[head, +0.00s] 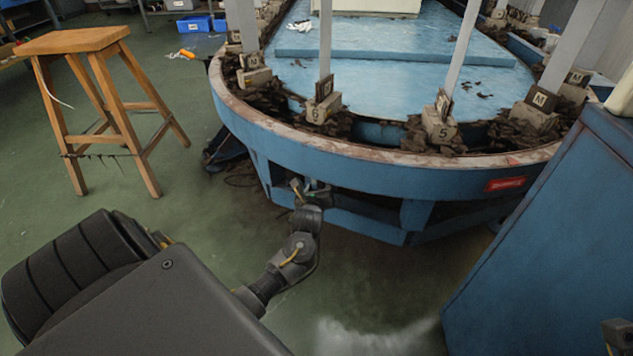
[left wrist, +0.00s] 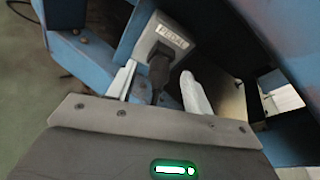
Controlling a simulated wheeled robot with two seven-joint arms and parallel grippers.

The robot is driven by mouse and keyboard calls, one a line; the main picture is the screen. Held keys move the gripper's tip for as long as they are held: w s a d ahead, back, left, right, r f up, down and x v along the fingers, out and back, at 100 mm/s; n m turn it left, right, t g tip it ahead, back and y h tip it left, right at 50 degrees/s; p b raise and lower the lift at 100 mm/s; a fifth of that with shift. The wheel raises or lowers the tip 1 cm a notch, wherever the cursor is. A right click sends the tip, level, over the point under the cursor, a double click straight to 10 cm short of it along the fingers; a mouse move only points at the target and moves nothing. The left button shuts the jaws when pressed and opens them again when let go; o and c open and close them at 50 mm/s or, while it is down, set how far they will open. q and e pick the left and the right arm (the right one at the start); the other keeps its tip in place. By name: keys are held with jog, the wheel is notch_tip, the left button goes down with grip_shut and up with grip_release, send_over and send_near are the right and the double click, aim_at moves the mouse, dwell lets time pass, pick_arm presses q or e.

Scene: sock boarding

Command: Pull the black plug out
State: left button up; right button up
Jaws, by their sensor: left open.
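The black plug (left wrist: 158,72) sits in a grey socket box (left wrist: 163,36) with a printed label, in the left wrist view. A dark cord end of the plug points down toward my gripper's palm. My left gripper (left wrist: 158,86) is open, with one pale finger on each side of the plug. I cannot tell whether either finger touches it. In the head view my left gripper (head: 312,192) is at the blue frame under the round table's near rim. The plug is too small and hidden to make out there.
The blue oval machine table (head: 360,178) with upright posts fills the back. A blue cabinet (head: 540,250) stands at the right. A wooden stool (head: 85,40) stands at the left. The green floor (head: 200,215) between stool and table is mostly clear.

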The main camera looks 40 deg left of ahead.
pick_arm(q)
jog(key=shift+b+x, duration=0.35)
jog(key=shift+x, duration=0.75)
jog(key=shift+s, duration=0.1)
jog(key=c, duration=1.1)
